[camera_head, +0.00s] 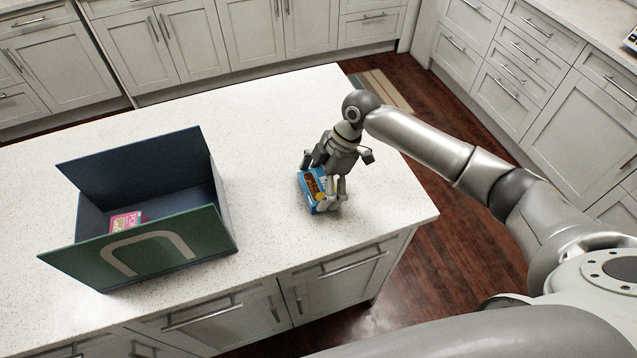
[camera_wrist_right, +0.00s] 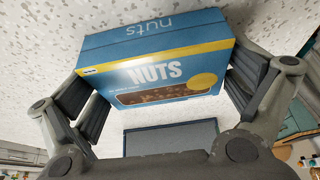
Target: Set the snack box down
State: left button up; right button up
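The snack box is a blue and yellow carton marked "NUTS" (camera_head: 312,185). In the head view it is at the counter's right part, under my right gripper (camera_head: 331,197), and appears to rest on the top. In the right wrist view the carton (camera_wrist_right: 160,70) lies between the two spread fingers of my right gripper (camera_wrist_right: 162,92). The dark finger pads overlap or border its left and right edges. Whether they press on it or stand slightly apart, I cannot tell. My left gripper is not in view.
An open green and blue box (camera_head: 150,250) stands on the left of the white speckled counter (camera_head: 270,110), with a pink packet (camera_head: 124,222) inside. The counter between this box and the carton is clear. The counter's right edge is close to my right gripper.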

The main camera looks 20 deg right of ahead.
jog(key=shift+r, duration=0.2)
jog(key=shift+d+r, duration=0.15)
jog(key=shift+r, duration=0.15)
jog(key=b+v, duration=0.2)
jog(key=v, duration=0.9)
